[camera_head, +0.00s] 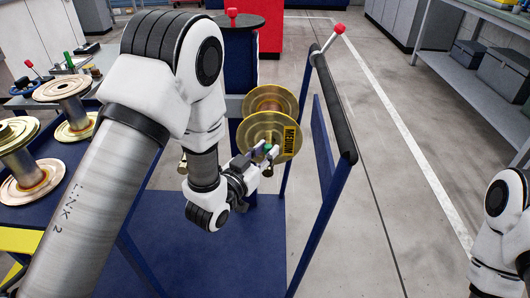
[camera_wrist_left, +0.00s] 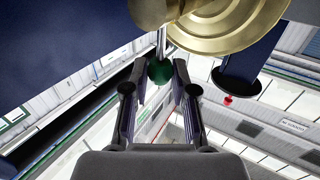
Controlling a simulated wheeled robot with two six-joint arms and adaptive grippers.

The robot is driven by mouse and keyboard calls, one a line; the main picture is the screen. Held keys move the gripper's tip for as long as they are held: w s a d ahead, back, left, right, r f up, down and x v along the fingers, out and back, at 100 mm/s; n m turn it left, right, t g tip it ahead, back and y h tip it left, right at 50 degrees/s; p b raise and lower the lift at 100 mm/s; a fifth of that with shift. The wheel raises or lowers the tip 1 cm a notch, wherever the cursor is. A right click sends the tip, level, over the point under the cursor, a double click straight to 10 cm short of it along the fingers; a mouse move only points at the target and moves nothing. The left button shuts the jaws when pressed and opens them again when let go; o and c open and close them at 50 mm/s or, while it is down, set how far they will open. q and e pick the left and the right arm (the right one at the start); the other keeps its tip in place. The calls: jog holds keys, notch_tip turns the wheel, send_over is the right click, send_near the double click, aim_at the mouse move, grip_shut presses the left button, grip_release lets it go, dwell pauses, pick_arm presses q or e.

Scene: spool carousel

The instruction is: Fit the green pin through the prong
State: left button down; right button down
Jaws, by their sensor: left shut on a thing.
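The green pin (camera_wrist_left: 160,72) shows as a green ball head between the fingertips of my left gripper (camera_wrist_left: 158,80), with a thin silver shaft beyond it toward a gold spool (camera_wrist_left: 225,22). In the head view my left gripper (camera_head: 258,163) is shut on the pin's green head (camera_head: 268,149), close in front of the gold spool (camera_head: 262,133) with a yellow MEDIUM label. The spool sits on the blue carousel. The prong cannot be made out clearly, and I cannot tell whether the pin's tip is in it. My right gripper is out of view.
A black rail (camera_head: 334,108) on blue posts stands right of the spool, with a red knob (camera_head: 339,29) at its far end. More gold spools (camera_head: 62,89) stand on the left. A round black top (camera_head: 240,21) is behind. Floor to the right is clear.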

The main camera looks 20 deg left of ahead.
pick_arm(q)
jog(key=shift+r+p, duration=0.45)
jog(key=shift+r, duration=0.4)
jog(key=shift+f, duration=0.15)
dwell(0.9)
jog(key=shift+f+b, duration=0.35)
jog(key=shift+b, duration=0.1)
jog(key=shift+f+b, duration=1.55)
jog(key=shift+f, duration=0.45)
jog(key=c, duration=0.8)
grip_release()
jog(key=shift+c, duration=0.2)
jog(key=v, duration=0.7)
jog(key=shift+s, duration=0.25)
